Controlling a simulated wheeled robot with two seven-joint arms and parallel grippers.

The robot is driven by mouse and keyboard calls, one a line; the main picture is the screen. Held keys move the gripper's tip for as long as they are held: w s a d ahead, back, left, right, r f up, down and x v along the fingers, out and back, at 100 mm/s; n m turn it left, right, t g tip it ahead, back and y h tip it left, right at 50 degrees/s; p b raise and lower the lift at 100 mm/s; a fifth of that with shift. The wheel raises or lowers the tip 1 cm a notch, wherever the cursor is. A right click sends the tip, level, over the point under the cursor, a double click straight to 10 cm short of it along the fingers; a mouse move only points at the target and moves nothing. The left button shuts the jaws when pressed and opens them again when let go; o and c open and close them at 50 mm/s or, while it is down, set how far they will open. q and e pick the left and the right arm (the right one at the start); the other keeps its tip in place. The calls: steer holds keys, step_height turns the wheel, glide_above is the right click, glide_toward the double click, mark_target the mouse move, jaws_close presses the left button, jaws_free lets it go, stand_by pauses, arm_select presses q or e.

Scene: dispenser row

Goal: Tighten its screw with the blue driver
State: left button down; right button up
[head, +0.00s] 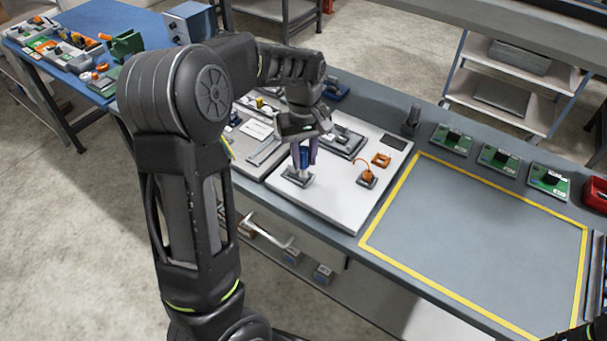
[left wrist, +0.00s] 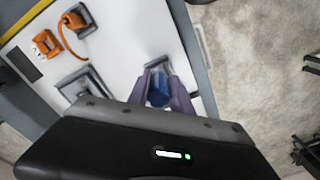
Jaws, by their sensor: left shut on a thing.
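My left gripper (head: 308,160) reaches down over the white board (head: 345,205) and its purple-grey fingers are shut on the blue driver (head: 303,155). The driver looks upright, above a small dark-rimmed grey fixture (head: 297,178) on the board. In the left wrist view, the blue driver (left wrist: 158,92) shows between the fingers, with the fixture's edge just beyond. I cannot see the driver's tip or any screw, so I cannot tell whether they touch.
On the board, an orange part with a cable (head: 367,177) and an orange block (head: 381,160) stand to the right. A yellow-outlined bench area (head: 470,245) is clear. Green circuit boards (head: 499,157) line its back, with a red bin (head: 596,193) at right.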

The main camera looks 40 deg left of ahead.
arm_select(q)
steer(key=m, duration=0.3)
steer(key=shift+a, duration=0.15)
steer(key=m, duration=0.4)
steer(key=shift+s, duration=0.1)
steer(key=shift+a+r+p, duration=0.1)
steer(key=shift+r+p, duration=0.2)
steer(key=shift+r, duration=0.65)
steer(key=shift+f, duration=0.1)
